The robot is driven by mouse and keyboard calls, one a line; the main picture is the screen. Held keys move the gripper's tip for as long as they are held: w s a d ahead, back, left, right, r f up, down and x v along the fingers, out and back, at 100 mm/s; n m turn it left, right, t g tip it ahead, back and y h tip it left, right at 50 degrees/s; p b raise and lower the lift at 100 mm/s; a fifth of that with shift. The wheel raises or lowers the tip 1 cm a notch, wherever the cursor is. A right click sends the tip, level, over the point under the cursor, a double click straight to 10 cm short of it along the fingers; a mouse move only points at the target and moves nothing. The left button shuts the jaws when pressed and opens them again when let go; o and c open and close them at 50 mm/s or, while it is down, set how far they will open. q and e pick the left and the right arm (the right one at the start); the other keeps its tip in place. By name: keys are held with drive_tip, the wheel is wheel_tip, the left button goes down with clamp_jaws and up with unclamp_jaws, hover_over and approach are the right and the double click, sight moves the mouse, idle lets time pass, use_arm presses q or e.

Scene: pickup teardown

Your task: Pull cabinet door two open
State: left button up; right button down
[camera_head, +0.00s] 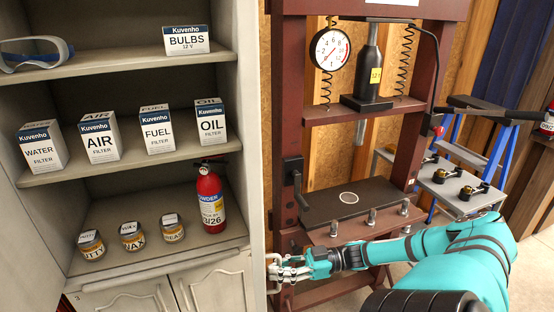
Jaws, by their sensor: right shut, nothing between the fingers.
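The pale cabinet (120,52) stands on the left with its shelves exposed. A tall pale panel (249,130) runs along its right edge; I cannot tell whether it is a door swung open or the cabinet's side. No number two shows on any door. My right gripper (273,271) is shut and empty, just right of the panel's lower part; I cannot tell whether it touches it. My left gripper is out of view.
The shelves hold filter boxes (101,140), small tins (132,236) and a red fire extinguisher (211,200). A dark red press (291,90) with a gauge (330,49) stands close behind my right arm. A blue-legged stand (456,186) is at the right.

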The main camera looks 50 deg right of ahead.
drive_tip(key=c, duration=1.4)
unclamp_jaws()
drive_tip(key=v, duration=1.2)
